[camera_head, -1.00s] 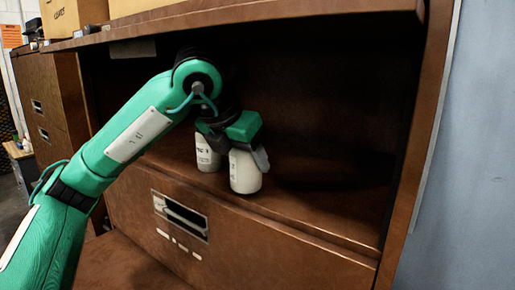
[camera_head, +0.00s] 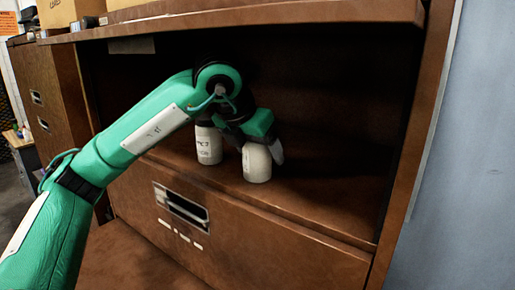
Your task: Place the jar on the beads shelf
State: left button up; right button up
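A white jar (camera_head: 257,165) is at my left gripper (camera_head: 263,145), inside the open cabinet shelf (camera_head: 330,195). The gripper comes down over its top, with one finger showing along its right side; the other finger is mostly hidden. The gripper appears shut on this jar, which leans slightly. Its base is at or just above the shelf board; I cannot tell which. A second white jar (camera_head: 209,148) with dark print stands upright on the shelf to the left, apart from the held one. My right gripper is not in view.
The shelf is free to the right of the jars, up to the cabinet's right side wall (camera_head: 411,170). The cabinet top (camera_head: 270,18) overhangs the opening. A drawer with a label holder (camera_head: 182,207) is below. Boxes (camera_head: 70,12) stand on top.

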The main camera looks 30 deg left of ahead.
pick_arm(q)
jog(key=shift+r, duration=0.2)
jog(key=shift+s+r+b, duration=0.25)
jog(key=shift+s+b, duration=0.1)
jog(key=shift+b, duration=0.35)
jog(key=s+a+b, duration=0.1)
jog(key=s+b, duration=0.3)
jog(key=s, duration=0.8)
jog(key=shift+a+r, duration=0.15)
jog(key=shift+a, duration=0.25)
jog(key=shift+w, duration=0.1)
